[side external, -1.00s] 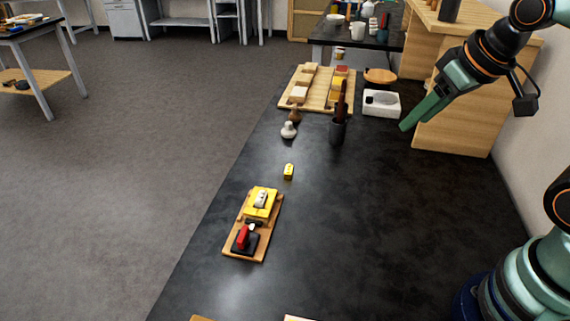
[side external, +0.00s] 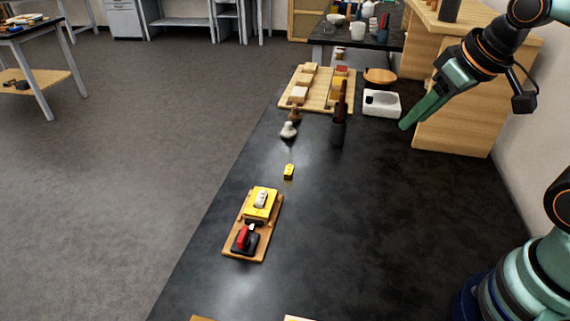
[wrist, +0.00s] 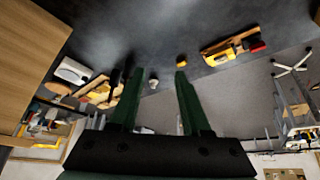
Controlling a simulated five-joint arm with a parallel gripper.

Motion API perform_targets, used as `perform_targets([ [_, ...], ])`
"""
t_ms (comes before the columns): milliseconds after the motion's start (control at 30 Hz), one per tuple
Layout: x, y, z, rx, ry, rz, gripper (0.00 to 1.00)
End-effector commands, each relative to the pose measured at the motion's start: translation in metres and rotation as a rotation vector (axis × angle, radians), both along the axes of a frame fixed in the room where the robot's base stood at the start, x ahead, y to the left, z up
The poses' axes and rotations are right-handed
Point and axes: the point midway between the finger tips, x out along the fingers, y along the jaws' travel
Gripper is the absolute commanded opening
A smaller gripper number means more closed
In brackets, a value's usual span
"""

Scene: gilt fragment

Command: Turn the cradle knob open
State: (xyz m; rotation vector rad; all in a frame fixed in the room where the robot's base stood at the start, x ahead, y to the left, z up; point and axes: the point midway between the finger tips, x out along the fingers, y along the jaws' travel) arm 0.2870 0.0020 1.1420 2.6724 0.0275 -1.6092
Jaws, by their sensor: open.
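The cradle (side external: 243,243) is a wooden board on the black table, bearing a yellow block (side external: 259,207) with a pale piece on top and a red-handled part (side external: 242,236) on a black base at its near end. Which part is the knob I cannot tell for sure. The cradle also shows at the upper right of the wrist view (wrist: 216,52), with the red part (wrist: 258,46) at its right end. My gripper (side external: 404,126) is empty, raised at the right, well away from the cradle. Its two green fingers stand apart in the wrist view (wrist: 160,72).
A small yellow piece (side external: 289,172) lies beyond the cradle. Farther back are a small pale knobbed object (side external: 289,131), a dark holder (side external: 338,132), a white box (side external: 382,110) and a wooden tray of blocks (side external: 290,104). The table's middle right is clear.

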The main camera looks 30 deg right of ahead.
Motion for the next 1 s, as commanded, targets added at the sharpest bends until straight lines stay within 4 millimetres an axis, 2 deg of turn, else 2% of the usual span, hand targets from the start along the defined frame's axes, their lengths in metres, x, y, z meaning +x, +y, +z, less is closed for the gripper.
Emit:
perform_targets([
  [167, 0.021, 0.024, 0.008, -0.080, 0.054, 0.234, 0.47],
  [300, 0.047, 0.057, 0.012, -0.179, 0.111, 0.539, 0.47],
  [467, 0.074, 0.102, 0.008, -0.286, 0.162, 0.903, 0.47],
  [733, 0.105, 0.192, -0.024, -0.438, 0.221, 1.526, 0.47],
  [900, 0.109, 0.248, -0.055, -0.510, 0.240, 1.905, 0.47],
  [1000, 0.108, 0.273, -0.073, -0.538, 0.243, 2.077, 0.47],
])
